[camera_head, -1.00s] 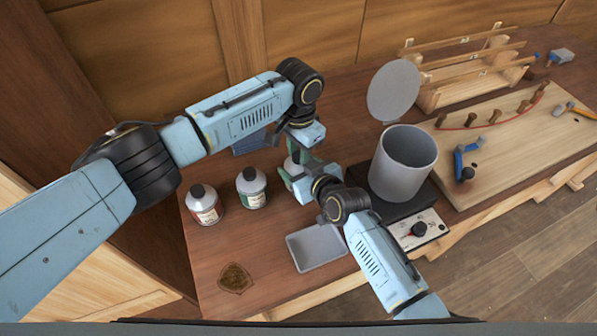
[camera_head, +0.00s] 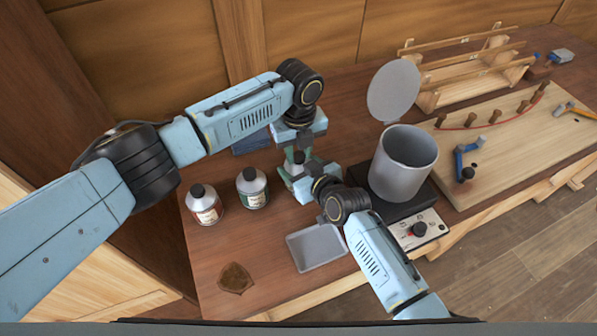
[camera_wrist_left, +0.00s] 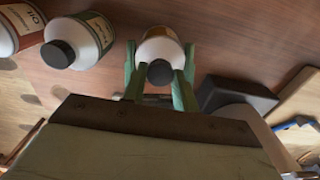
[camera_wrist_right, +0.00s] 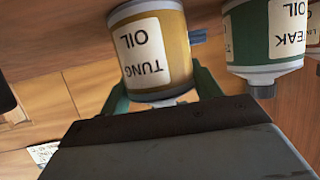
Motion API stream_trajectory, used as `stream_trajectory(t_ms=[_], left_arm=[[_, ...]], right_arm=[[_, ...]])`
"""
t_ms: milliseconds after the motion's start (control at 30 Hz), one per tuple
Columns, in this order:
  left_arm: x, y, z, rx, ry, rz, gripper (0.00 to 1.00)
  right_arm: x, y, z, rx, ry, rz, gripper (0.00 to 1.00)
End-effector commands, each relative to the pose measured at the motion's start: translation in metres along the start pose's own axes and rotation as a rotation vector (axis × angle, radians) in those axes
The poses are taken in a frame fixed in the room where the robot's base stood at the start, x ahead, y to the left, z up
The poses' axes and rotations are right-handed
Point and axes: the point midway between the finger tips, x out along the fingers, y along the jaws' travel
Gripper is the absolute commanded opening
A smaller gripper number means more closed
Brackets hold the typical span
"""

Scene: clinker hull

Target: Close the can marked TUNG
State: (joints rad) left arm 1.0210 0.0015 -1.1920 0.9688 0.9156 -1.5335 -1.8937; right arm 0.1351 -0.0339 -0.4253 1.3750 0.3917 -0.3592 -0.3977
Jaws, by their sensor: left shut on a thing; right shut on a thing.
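The TUNG can (camera_wrist_right: 150,48), with a yellow and white label, sits between the green fingers of my right gripper (camera_wrist_right: 165,88), which is shut on its body from the side. In the head view the can (camera_head: 290,171) is upright, partly covered by both grippers. In the left wrist view I look down on the can (camera_wrist_left: 160,42) and its black cap (camera_wrist_left: 160,72). My left gripper (camera_wrist_left: 160,78) points down from above and is shut on the cap. The cap is at the can's mouth; I cannot tell how firmly it is seated.
A red-labelled oil can (camera_head: 203,206) and the green-labelled TEAK can (camera_head: 252,188) stand left of it. A grey tray (camera_head: 317,247) lies in front. A grey pot (camera_head: 403,165) with its lid raised stands on a black heater at right. A brown stain (camera_head: 235,279) marks the front left.

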Motion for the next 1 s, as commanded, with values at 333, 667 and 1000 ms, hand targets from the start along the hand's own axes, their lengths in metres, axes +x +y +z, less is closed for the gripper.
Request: stream_trajectory(t_ms=[333, 667, 1000], left_arm=[[0.0, 0.001, 0.0, 0.303, 0.001, 0.001, 0.01], [0.0, 0.0, 0.0, 0.301, 0.001, 0.0, 0.51], [-0.027, -0.001, 0.0, 0.302, -0.003, -0.002, 0.51]], right_arm=[[0.0, 0.001, 0.001, 0.0, -0.002, 0.001, 0.0], [0.0, 0.001, 0.001, -0.001, -0.002, 0.001, 0.0], [0.0, 0.0, 0.001, -0.001, -0.002, 0.001, 0.0]])
